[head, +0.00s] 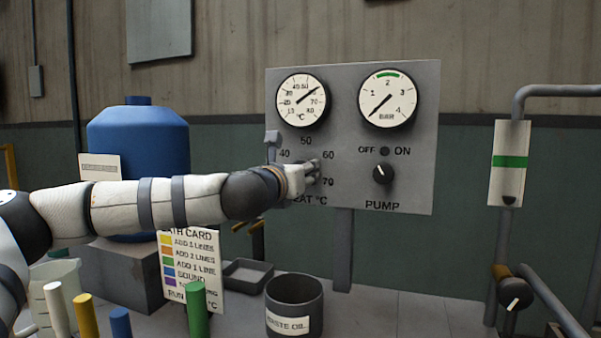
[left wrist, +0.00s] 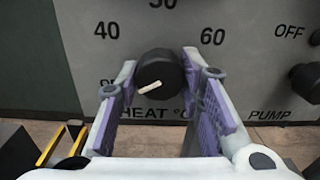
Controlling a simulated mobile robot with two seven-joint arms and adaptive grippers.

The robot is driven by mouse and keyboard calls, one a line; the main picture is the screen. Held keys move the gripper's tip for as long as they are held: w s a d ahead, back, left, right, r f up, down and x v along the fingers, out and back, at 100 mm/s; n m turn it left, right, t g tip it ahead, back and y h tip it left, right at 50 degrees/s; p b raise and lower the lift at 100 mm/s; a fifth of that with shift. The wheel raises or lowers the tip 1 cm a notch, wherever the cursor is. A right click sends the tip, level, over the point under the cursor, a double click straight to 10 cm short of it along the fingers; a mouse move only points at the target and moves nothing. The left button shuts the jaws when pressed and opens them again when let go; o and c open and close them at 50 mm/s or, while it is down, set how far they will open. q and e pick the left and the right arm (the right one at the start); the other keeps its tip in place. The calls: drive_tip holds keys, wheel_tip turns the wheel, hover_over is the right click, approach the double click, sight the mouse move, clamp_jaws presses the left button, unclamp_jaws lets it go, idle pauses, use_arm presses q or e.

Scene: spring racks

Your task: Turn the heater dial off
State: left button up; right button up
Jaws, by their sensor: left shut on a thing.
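The heater dial, a black round knob (left wrist: 158,73) with a white pointer mark, sits on the grey panel (head: 350,110) above the HEAT °C label. In the left wrist view its mark points left and slightly down, toward letters partly hidden by a finger. My left gripper (head: 312,174) is at the panel, its purple-padded fingers on both sides of the knob, shut on it. In the head view the gripper and arm hide most of the dial. The temperature gauge (head: 302,100) has its needle pointing up and right. My right gripper is not in view.
The pump knob (head: 383,173) is right of the heater dial, under a pressure gauge (head: 388,98). Below are a waste oil pot (head: 294,305), a bath card (head: 192,270) and coloured rods. A blue tank (head: 138,140) stands behind my left arm.

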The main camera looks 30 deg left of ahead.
use_arm(q)
drive_tip(key=o, duration=1.2)
drive_tip(key=shift+c, duration=0.2)
drive_tip(key=v, duration=1.2)
